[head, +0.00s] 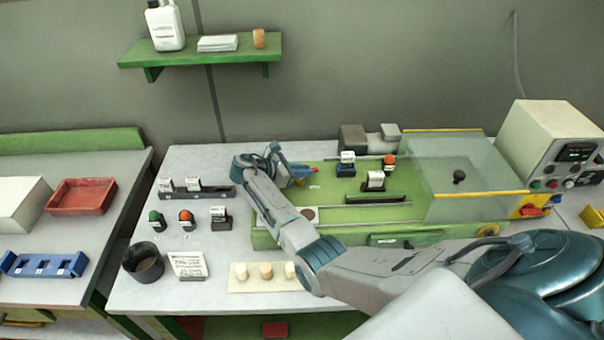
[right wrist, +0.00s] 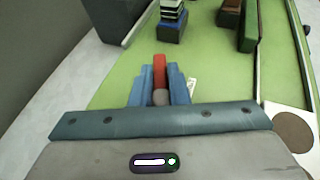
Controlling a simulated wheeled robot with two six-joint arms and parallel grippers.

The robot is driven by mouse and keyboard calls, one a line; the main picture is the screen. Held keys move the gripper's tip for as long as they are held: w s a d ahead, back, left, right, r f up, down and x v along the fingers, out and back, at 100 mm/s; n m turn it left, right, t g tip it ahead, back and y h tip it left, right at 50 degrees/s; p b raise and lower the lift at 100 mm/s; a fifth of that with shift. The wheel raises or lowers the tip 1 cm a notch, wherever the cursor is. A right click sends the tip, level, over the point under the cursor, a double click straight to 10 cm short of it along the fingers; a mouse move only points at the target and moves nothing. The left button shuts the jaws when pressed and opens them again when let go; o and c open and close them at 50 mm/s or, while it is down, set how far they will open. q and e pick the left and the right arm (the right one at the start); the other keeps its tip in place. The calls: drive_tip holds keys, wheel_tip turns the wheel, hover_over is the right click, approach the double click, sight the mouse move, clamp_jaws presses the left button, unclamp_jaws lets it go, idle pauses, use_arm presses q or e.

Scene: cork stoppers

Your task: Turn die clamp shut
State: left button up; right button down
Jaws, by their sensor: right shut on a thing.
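The die clamp's red lever (right wrist: 160,68) stands between the blue fingers of my right gripper (right wrist: 161,82) in the right wrist view. The fingers are closed around it, and a round grey knob (right wrist: 160,97) sits between them nearer the palm. In the head view my right gripper (head: 302,169) is at the left end of the green machine bed (head: 330,201); a bit of red (head: 284,168) shows beside its blue fingers. My right forearm crosses the front of the bed and hides part of it. The lever's base is hidden. My left gripper is not in view.
Small dark blocks with white labels, one (head: 375,180), stand on the bed right of the gripper. A clear guard (head: 462,165) covers the bed's right part, beside a control box (head: 550,145). A dark rack (head: 205,192) and a cork tray (head: 240,287) lie on the table.

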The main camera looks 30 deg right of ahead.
drive_tip(key=shift+s+m+g+y+b, duration=0.1)
drive_tip(key=shift+m+g+y+b, duration=0.5)
drive_tip(key=shift+m+g, duration=0.55)
drive_tip(key=shift+s+m+g+y+b, duration=0.1)
drive_tip(key=shift+m+g+y+b, duration=0.45)
drive_tip(key=shift+m+g, duration=0.6)
drive_tip(key=shift+h, duration=0.25)
drive_tip(key=c, duration=1.4)
unclamp_jaws()
drive_tip(key=shift+a, duration=0.1)
